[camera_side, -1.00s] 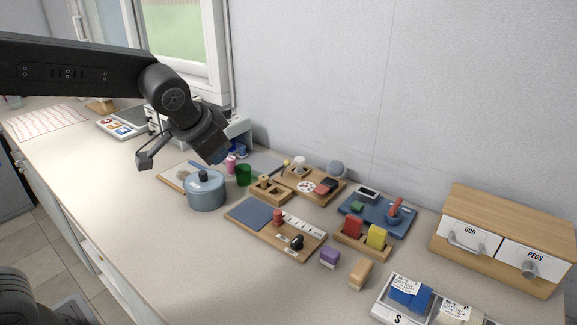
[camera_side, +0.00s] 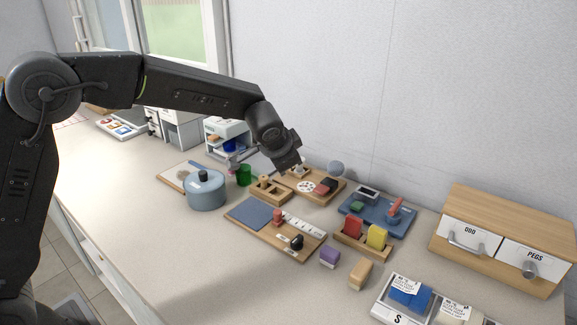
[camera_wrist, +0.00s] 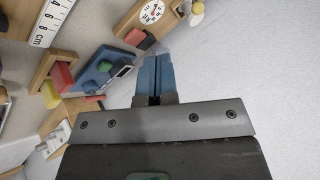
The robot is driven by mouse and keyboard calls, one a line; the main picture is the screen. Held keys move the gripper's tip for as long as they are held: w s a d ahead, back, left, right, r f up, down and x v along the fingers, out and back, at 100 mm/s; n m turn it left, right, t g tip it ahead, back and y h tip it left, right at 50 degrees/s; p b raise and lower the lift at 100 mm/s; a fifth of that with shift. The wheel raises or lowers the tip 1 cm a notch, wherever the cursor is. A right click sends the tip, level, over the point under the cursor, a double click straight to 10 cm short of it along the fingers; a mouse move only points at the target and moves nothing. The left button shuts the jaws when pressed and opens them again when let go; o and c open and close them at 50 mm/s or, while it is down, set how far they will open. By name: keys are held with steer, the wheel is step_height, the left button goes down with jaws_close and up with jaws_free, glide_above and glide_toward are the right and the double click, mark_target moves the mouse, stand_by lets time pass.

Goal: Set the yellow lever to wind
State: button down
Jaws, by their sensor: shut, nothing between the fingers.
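The wooden board (camera_side: 325,198) with a round white dial (camera_side: 305,187) stands near the back wall. In the wrist view the dial (camera_wrist: 152,12) shows at the top edge. A small yellow knob (camera_wrist: 195,20), which looks like the lever's end, is just right of it beside a white piece; I cannot read its setting. In the side view my arm covers that corner. My gripper (camera_wrist: 153,72) is shut with its blue fingers together and empty. In the side view it is over the board's back left part; I see no contact with the knob.
Red and black blocks (camera_wrist: 138,37) sit on the board close to my fingertips. A blue tray (camera_side: 377,212), a block holder (camera_side: 362,243) and a ruler board (camera_side: 265,235) lie in front and right. A pot (camera_side: 205,190) and green cup (camera_side: 244,175) stand left.

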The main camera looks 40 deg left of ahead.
steer(key=x, duration=0.9)
steer(key=shift+w+f, duration=0.1)
steer(key=shift+f, duration=0.15)
steer(key=shift+w+a, duration=0.75)
steer(key=shift+a, duration=0.25)
steer(key=shift+w+a+r, duration=0.1)
steer(key=shift+w+a, duration=0.4)
steer(key=shift+a, duration=0.2)
